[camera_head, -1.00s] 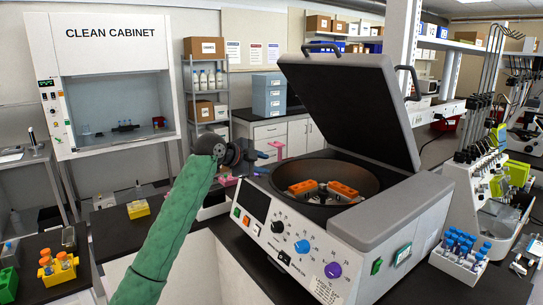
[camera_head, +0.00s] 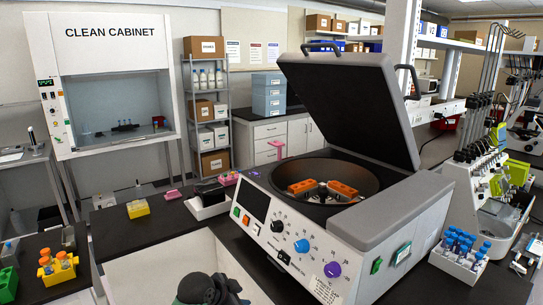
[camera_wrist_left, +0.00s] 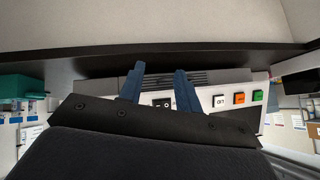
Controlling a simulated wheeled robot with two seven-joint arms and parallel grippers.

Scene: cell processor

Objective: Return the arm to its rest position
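My left arm shows in the head view only as a dark rounded part (camera_head: 207,289) at the bottom edge, low in front of the centrifuge (camera_head: 400,220). My left gripper (camera_wrist_left: 160,68) shows in the left wrist view as two blue fingers, spread apart with nothing between them. Behind the fingers is a white panel with a grey vent and orange and green buttons. I cannot tell whether the fingers touch it. My right gripper is in neither view.
The centrifuge lid (camera_head: 350,105) stands open, with orange rotor holders (camera_head: 342,188) inside. A tube rack (camera_head: 460,258) stands at right, a yellow rack (camera_head: 59,268) at left. Another yellow block (camera_head: 138,209) and a white tray (camera_head: 207,208) stand on the black bench. The clean cabinet (camera_head: 110,35) is behind.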

